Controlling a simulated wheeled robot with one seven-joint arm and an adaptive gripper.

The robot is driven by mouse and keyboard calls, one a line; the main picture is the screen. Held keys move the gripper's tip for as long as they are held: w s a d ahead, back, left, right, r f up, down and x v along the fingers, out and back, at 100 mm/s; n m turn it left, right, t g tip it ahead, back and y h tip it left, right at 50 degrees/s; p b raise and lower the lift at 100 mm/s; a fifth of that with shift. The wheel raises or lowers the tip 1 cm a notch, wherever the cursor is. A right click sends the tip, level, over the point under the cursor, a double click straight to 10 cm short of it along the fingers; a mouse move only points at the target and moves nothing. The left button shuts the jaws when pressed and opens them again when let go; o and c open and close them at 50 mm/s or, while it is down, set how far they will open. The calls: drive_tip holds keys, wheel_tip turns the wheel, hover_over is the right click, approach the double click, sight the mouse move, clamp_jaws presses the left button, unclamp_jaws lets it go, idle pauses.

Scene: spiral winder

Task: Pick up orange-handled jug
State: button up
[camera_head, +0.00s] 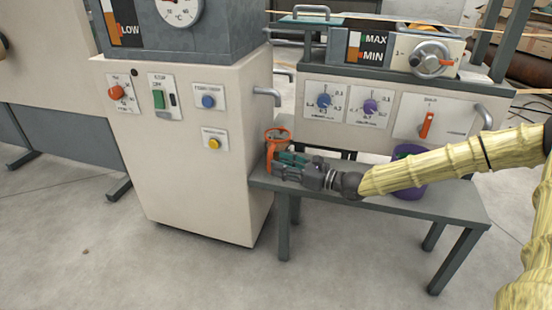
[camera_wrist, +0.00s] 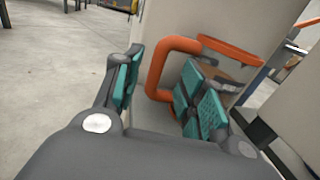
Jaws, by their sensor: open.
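The orange-handled jug (camera_head: 277,134) stands at the left end of the grey bench, beside the cream cabinet. Its orange rim and handle show; its body looks see-through and is partly hidden by my gripper. In the wrist view the orange handle (camera_wrist: 155,72) is a squared loop, and the rim reaches to the right behind the teal pads. My gripper (camera_head: 287,160) is open at the jug. In the wrist view my gripper (camera_wrist: 162,75) has one teal-padded finger left of the handle and the other pads right of it. Contact cannot be told.
The grey bench (camera_head: 440,205) also bears a purple bucket (camera_head: 408,188), partly behind my arm. The cream cabinet (camera_head: 190,180) with knobs and buttons stands close left of the jug. A control panel (camera_head: 390,115) with protruding handles is behind. Floor in front is clear.

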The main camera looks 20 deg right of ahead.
sight(270, 168)
drive_tip(key=shift+w+a+f+b, duration=0.25)
drive_tip(key=shift+w+a+b, duration=0.25)
drive_tip(key=shift+a, duration=0.1)
drive_tip(key=shift+w+a+f+b, duration=0.25)
drive_tip(key=shift+w+a+b, duration=0.15)
drive_tip(key=shift+a+b, duration=0.15)
drive_tip(key=shift+w+a+r, duration=0.15)
drive_tip(key=shift+w+a, duration=0.35)
clamp_jaws()
